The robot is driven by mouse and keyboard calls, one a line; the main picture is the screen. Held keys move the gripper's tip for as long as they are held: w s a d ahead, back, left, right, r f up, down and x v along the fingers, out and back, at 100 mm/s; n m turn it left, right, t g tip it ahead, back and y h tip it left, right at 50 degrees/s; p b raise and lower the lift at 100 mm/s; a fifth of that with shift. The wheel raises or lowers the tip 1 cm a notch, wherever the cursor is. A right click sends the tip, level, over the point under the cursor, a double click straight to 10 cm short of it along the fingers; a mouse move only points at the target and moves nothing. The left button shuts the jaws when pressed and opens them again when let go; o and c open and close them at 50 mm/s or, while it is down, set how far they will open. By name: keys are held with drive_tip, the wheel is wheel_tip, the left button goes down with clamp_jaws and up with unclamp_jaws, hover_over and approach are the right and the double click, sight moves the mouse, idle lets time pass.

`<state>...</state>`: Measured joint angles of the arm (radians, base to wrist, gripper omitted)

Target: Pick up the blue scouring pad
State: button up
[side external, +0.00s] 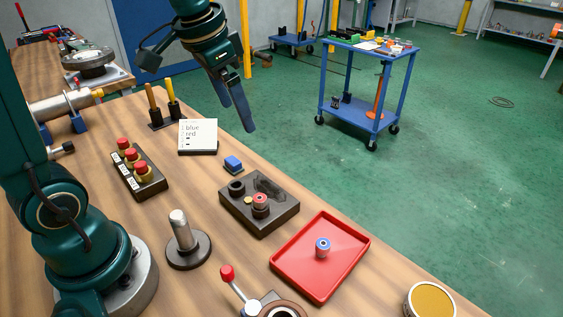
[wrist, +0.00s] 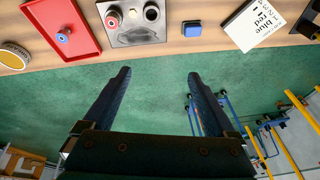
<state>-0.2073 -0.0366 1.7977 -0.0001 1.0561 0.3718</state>
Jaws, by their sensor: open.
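The blue scouring pad (side external: 233,163) is a small blue block on the wooden bench, between the white sign and the dark block. In the wrist view the blue pad (wrist: 192,29) lies near the bench's edge at the top, beyond my fingertips. My gripper (side external: 238,116) is open and empty, above and behind the pad in the side view, apart from it. In the wrist view its two fingers (wrist: 159,73) are spread wide, with green floor between them.
A white sign (side external: 198,136) reading "blue red" and a dark block (side external: 278,222) with round parts flank the pad. A red tray (side external: 283,270) holds a blue-rimmed roller (side external: 323,247). A metal post (side external: 180,232) stands nearer my base. A blue cart (side external: 363,116) stands beyond the bench.

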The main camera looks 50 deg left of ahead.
drive_tip(key=w+a+f+g, duration=0.2)
drive_tip(key=w+a+f, duration=0.2)
drive_tip(key=a+f, duration=0.2)
drive_tip(key=n+g, duration=0.2)
hover_over(233, 160)
drive_tip(key=shift+h, duration=0.4)
wheel_tip(233, 160, down, 6)
drive_tip(key=shift+w+r, duration=0.1)
drive_tip(key=shift+f, duration=2.75)
drive_tip(key=c, duration=1.4)
drive_tip(key=shift+c, duration=0.2)
drive_tip(key=shift+r, duration=0.1)
